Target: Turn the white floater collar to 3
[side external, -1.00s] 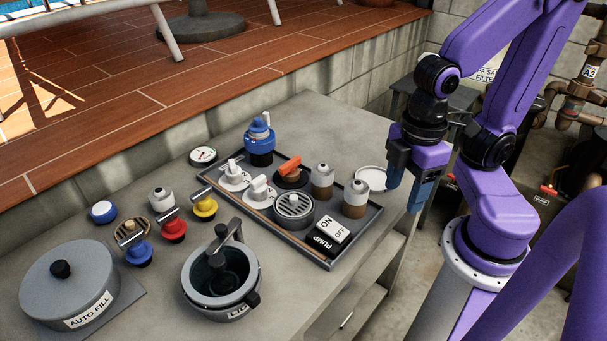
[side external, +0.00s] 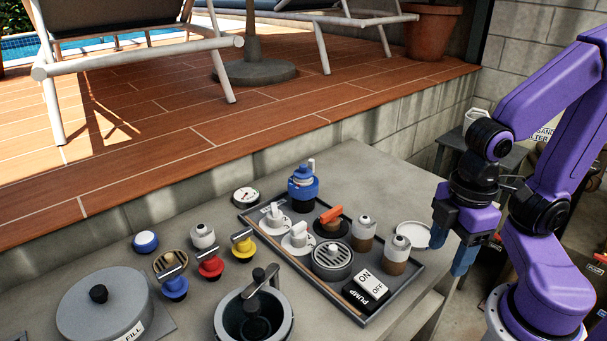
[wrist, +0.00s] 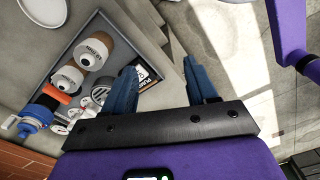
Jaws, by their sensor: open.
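Two white-topped floaters with brown lower parts stand upright at the right side of the tray: a rear one (side external: 364,233) and a front one (side external: 398,255). Both show at the left of the wrist view, one nearer (wrist: 92,52) and one farther (wrist: 68,80). Which one bears the named collar, and its number setting, I cannot tell. My gripper (side external: 449,258) hangs right of the tray near the bench edge, apart from both floaters. In the wrist view my gripper (wrist: 158,66) has its blue fingers spread, with nothing between them.
The dark tray (side external: 292,262) also holds white valves, an orange-handled knob (side external: 331,216), a round grille (side external: 332,257) and a pump switch (side external: 366,289). A blue-topped device (side external: 303,183) stands at its back corner. A white disc (side external: 413,235) lies beside the floaters. Coloured valves stand left.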

